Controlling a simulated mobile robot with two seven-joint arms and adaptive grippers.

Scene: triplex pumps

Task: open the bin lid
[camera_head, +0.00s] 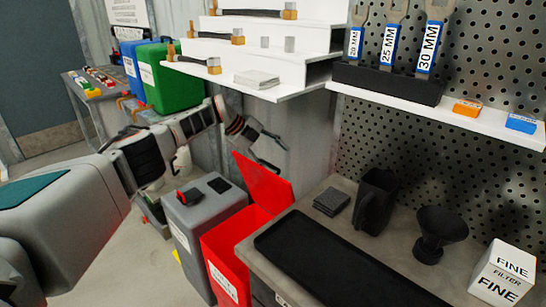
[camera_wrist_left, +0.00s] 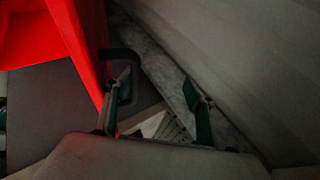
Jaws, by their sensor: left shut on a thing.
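The red bin (camera_head: 226,252) stands on the floor beside the workbench. Its red lid (camera_head: 262,182) is raised and tilted up steeply, and the bin's top is partly uncovered. My left gripper (camera_head: 277,153) is at the lid's upper edge, on its far side. In the left wrist view the red lid (camera_wrist_left: 83,40) is at upper left, with a dark handle-like loop (camera_wrist_left: 120,53) at the left finger of my gripper (camera_wrist_left: 163,104). The gripper is shut on the lid's handle, though the exact contact is hard to see. My right gripper is not in view.
The workbench (camera_head: 330,185) at right carries a black tray (camera_head: 335,265), a dark jug (camera_head: 375,203) and a funnel (camera_head: 438,232). White stepped shelves (camera_head: 262,60) hang above the gripper.

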